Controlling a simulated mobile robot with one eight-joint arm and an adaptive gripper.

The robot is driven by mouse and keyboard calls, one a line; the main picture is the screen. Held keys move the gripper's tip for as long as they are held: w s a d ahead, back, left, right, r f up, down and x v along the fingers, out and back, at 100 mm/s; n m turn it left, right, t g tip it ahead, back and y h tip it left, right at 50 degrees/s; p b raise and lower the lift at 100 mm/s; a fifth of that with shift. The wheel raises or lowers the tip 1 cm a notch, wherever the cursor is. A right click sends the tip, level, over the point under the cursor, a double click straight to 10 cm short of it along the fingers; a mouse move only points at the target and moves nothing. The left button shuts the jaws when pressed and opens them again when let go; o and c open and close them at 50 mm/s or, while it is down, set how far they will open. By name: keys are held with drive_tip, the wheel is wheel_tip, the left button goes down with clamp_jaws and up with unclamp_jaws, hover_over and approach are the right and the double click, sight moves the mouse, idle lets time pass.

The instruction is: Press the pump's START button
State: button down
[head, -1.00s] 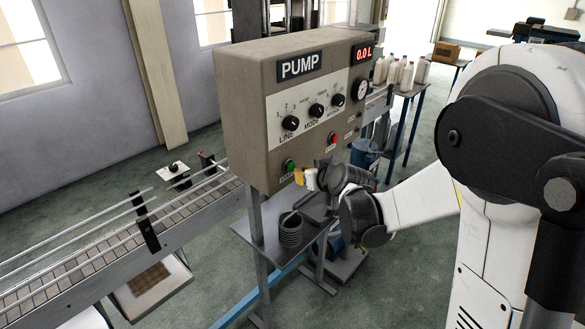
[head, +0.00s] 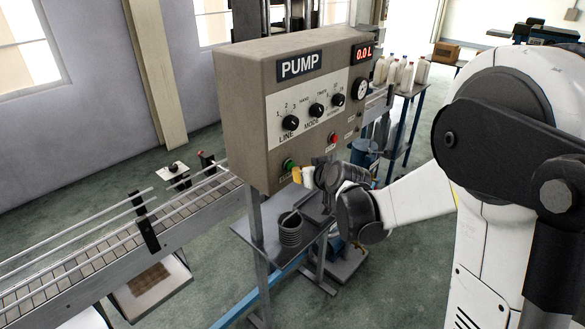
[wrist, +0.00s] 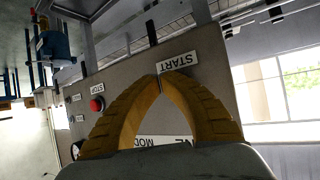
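The pump panel (head: 240,125) is a beige box with a PUMP sign. Its green START button (head: 289,164) is at the lower left of its face. The button does not show in the wrist view, where my fingertips cover the area beside the START label (wrist: 178,60). The red STOP button (head: 333,138) is to its right and also shows in the wrist view (wrist: 97,104). My gripper (head: 297,175) has yellow fingers just right of and below the green button. In the wrist view its fingertips (wrist: 160,82) meet, with nothing between them. I cannot tell whether they touch the panel.
Several dials, such as the MODE dial (head: 316,110), sit above the buttons. The display (head: 362,53) reads 0.0 L. A conveyor (head: 120,245) with rails runs at the left. A small stand with a grey coil (head: 290,230) is below the panel. Bottles (head: 405,74) stand behind.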

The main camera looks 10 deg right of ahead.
drive_tip(key=shift+w+a, duration=0.35)
drive_tip(key=shift+w, duration=0.1)
idle(0.7)
drive_tip(key=shift+s+d, duration=0.6)
drive_tip(key=shift+s, duration=0.2)
drive_tip(key=s+d, duration=0.1)
drive_tip(key=s, duration=0.1)
drive_tip(key=s+d, duration=0.2)
drive_tip(key=shift+b, duration=0.4)
drive_tip(key=shift+f, duration=0.1)
idle(0.6)
drive_tip(key=s+f+g+h+b, duration=0.1)
drive_tip(key=s+f+b, duration=0.3)
drive_tip(key=s, duration=0.5)
drive_tip(key=s+a+f+m+g+b, duration=0.1)
drive_tip(key=s+f+b, duration=0.3)
drive_tip(key=s, duration=0.6)
drive_tip(key=s+a+f+m+g+h+b, duration=0.1)
drive_tip(key=s+f+g+b, duration=0.1)
drive_tip(key=s+f+b, duration=0.2)
drive_tip(key=s+b, duration=0.3)
drive_tip(key=s, duration=0.2)
drive_tip(key=shift+s+f+g+h, duration=0.3)
drive_tip(key=shift+f+g, duration=0.05)
drive_tip(key=shift+g, duration=0.05)
